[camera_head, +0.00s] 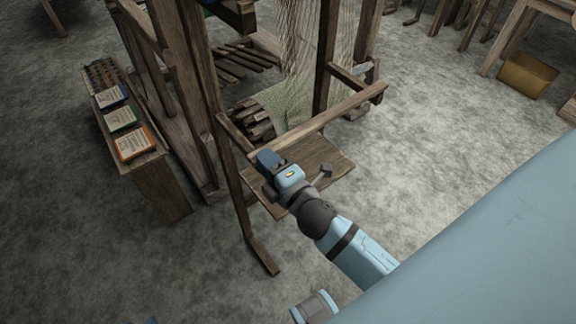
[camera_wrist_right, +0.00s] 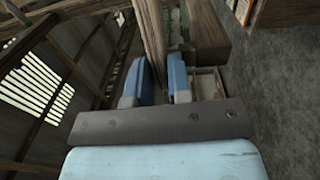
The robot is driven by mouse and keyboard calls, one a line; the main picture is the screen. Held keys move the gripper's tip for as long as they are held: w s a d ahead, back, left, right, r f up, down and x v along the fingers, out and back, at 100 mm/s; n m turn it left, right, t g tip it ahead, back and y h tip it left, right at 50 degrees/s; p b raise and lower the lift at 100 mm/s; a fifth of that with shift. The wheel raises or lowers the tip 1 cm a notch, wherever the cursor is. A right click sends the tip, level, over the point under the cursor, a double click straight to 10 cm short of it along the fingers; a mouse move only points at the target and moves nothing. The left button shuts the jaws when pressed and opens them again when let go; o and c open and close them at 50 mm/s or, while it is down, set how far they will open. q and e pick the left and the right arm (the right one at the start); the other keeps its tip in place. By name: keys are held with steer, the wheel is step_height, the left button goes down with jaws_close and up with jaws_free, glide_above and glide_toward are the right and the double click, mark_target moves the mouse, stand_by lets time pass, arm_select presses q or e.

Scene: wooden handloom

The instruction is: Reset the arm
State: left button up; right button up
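My right arm reaches up and left from the lower right of the head view. Its blue and dark gripper (camera_head: 268,162) is at the front of the wooden handloom (camera_head: 325,60), over the near end of a wooden bar and beside the flat board (camera_head: 325,160). In the right wrist view the two blue fingers (camera_wrist_right: 160,82) stand apart. A wooden beam (camera_wrist_right: 151,35) shows in line with the gap between them; whether they touch it I cannot tell. No held object shows.
A narrow bench (camera_head: 160,185) at the left carries an orange box (camera_head: 133,143), a green one (camera_head: 120,118) and a blue one (camera_head: 110,97). A yellowish box (camera_head: 527,76) is at the far right. The floor right of the loom (camera_head: 440,130) is clear.

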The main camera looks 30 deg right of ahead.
steer(key=shift+o, duration=0.6)
steer(key=s, duration=0.6)
steer(key=shift+s+d+r+b, duration=0.15)
steer(key=shift+s+d+b, duration=0.15)
steer(key=shift+s+d, duration=0.1)
arm_select(q)
steer(key=shift+s+d+f, duration=0.25)
steer(key=shift+s+f, duration=0.1)
steer(key=shift+s, duration=0.1)
arm_select(e)
steer(key=shift+s+r, duration=0.3)
steer(key=shift+s, duration=0.35)
steer(key=s+a+f+m+g+y, duration=0.1)
steer(key=s+f+m+g, duration=0.25)
steer(key=f+m, duration=0.5)
steer(key=s+a+f+m+g+y, duration=0.15)
steer(key=f+m+g, duration=0.25)
steer(key=f+m, duration=0.45)
arm_select(q)
step_height(320, 180, up, 16)
steer(key=s+a+p, duration=0.1)
steer(key=p, duration=2)
steer(key=shift+a+f+y, duration=0.25)
steer(key=shift+a+y, duration=0.05)
arm_select(e)
step_height(320, 180, up, 15)
steer(key=s+d+n, duration=0.1)
steer(key=shift+d+h, duration=0.15)
steer(key=shift+h, duration=0.3)
